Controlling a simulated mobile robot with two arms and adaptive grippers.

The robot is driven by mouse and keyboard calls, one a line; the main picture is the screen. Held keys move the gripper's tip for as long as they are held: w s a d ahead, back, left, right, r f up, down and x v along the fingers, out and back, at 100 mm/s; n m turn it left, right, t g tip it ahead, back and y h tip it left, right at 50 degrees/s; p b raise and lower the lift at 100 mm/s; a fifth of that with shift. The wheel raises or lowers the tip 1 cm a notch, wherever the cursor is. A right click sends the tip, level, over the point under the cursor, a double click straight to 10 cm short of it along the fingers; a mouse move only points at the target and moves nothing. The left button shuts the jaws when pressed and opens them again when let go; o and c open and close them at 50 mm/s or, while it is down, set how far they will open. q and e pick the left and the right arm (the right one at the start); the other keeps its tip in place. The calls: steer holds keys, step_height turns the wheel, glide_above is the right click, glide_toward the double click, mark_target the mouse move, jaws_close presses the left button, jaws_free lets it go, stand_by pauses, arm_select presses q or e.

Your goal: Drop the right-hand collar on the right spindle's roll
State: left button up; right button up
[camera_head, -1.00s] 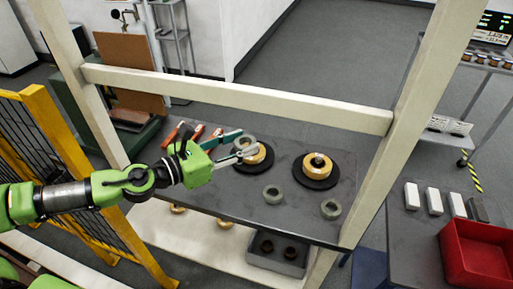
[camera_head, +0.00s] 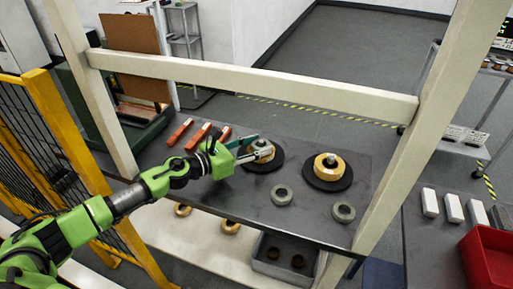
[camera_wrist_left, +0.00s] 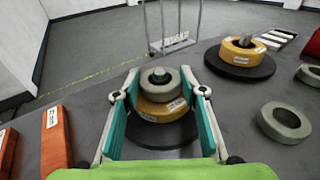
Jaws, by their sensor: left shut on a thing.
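My left gripper (camera_head: 255,148) reaches over the left spindle's roll. In the left wrist view, its teal-padded fingers (camera_wrist_left: 160,90) are shut on a grey collar (camera_wrist_left: 174,83). This collar is around the spindle's dark tip, above or on the yellow left roll (camera_wrist_left: 160,110); I cannot tell whether it touches. The right spindle's yellow roll (camera_head: 328,172) sits on a round black plate with its spindle tip bare. The right-hand grey collar (camera_head: 343,212) lies flat at the table's front right. Another grey collar (camera_head: 283,195) lies left of it. My right gripper is not in view.
Orange-red bars (camera_head: 180,132) lie on the table's left. A cream frame (camera_head: 250,85) crosses above the table, with posts at both sides. A grey bin (camera_head: 280,260) is below. A red bin (camera_head: 490,255) and white blocks (camera_head: 453,207) are right. A yellow fence (camera_head: 60,140) is left.

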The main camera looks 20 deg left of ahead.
arm_select(q)
steer(key=shift+f+b, duration=0.25)
steer(key=shift+b, duration=0.05)
steer(key=o, duration=1.3)
steer(key=shift+c, duration=0.2)
steer(key=shift+r, duration=0.1)
